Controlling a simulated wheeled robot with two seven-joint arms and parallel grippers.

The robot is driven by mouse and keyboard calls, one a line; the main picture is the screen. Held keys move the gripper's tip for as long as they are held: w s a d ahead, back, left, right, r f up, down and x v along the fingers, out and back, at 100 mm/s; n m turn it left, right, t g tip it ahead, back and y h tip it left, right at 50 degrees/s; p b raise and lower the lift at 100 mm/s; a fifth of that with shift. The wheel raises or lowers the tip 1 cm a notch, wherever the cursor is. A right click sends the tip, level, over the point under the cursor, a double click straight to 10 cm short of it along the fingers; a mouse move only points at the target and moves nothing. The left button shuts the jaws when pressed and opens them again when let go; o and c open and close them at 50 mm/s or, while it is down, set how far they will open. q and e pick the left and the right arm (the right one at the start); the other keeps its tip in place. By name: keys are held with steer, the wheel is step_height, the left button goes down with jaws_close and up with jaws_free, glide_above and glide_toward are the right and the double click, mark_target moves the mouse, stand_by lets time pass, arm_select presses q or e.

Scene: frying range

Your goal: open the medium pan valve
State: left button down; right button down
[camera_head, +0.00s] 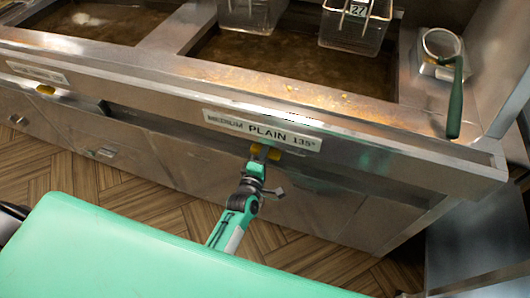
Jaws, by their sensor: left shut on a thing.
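The medium pan valve (274,154) has a yellow handle under the front rail, just below the label reading "MEDIUM PLAIN 135°" (262,131). My left gripper (261,159) reaches up to it from below and is shut on the yellow handle. The gripper covers part of the handle, so its exact angle is hard to tell. The medium pan (300,70) sits above and behind the rail and holds brown liquid. My right gripper is not in view.
Another yellow valve handle (45,90) sits under the left label. Two wire baskets (252,14) (352,30) hang at the back of the pan. Cabinet doors (185,155) lie below the rail.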

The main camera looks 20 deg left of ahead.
arm_select(q)
steer(key=m+p, duration=0.4)
steer(key=m, duration=0.2)
steer(key=shift+r+m, duration=0.1)
steer(key=shift+m, duration=0.7)
steer(key=m+p, duration=0.2)
steer(key=m, duration=0.5)
steer(key=shift+m+p, duration=0.35)
steer(key=shift+m, duration=1.15)
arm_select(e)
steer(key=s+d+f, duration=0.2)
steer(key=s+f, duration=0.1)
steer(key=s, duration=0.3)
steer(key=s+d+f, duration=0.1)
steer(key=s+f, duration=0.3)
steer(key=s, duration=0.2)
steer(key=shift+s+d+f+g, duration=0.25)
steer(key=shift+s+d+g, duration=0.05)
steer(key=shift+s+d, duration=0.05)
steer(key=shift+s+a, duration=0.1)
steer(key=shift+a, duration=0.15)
